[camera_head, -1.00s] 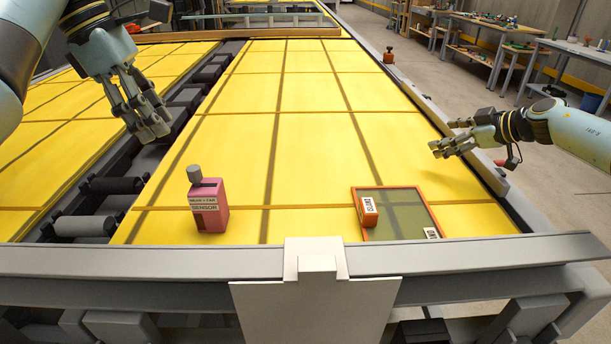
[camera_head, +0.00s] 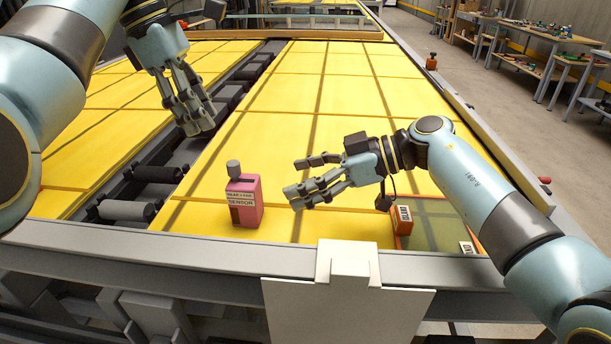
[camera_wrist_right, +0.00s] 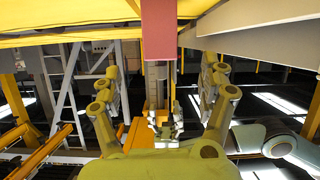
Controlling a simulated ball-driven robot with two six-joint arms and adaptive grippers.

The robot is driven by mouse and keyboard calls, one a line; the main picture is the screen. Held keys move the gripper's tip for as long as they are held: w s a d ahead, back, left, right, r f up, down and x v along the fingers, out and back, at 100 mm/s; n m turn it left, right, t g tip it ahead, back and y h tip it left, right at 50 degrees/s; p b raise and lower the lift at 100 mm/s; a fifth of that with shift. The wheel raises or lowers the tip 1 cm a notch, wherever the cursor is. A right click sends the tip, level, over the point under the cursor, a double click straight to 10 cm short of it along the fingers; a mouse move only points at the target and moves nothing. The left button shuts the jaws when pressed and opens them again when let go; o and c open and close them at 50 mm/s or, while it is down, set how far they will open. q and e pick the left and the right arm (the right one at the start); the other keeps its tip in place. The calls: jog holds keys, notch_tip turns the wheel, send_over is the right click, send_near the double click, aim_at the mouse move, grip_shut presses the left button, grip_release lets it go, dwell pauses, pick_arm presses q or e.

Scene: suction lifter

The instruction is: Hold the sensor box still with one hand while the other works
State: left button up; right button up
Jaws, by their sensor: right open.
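In the right wrist view a pink block, seemingly the sensor box (camera_wrist_right: 158,28), shows at top centre beyond the open fingers of the right gripper (camera_wrist_right: 170,62). My left gripper (camera_head: 200,128) hangs above the dark roller gap, up and left of the box. Its fingers look spread and hold nothing.
A grey rail (camera_head: 210,257) runs along the front. Dark rollers (camera_head: 125,209) lie left of the panel. Yellow surface behind the box is clear.

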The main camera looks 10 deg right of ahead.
aim_at(259, 191)
jog(key=x, duration=1)
jog(key=shift+w+a+f, duration=0.1)
jog(key=shift+a+f, duration=0.15)
jog(key=c, duration=1.4)
jog(key=shift+o, duration=0.2)
pick_arm(q)
jog(key=o, duration=0.4)
jog(key=shift+d+m+y, duration=0.3)
jog(key=shift+d+y, duration=0.1)
jog(key=shift+d, duration=0.1)
jog(key=shift+o, duration=0.8)
jog(key=shift+w+d+y, duration=0.1)
jog(key=shift+d+y, duration=0.2)
jog(key=shift+d, duration=0.1)
pick_arm(e)
jog(key=shift+d, duration=0.1)
pick_arm(q)
jog(key=x, duration=1)
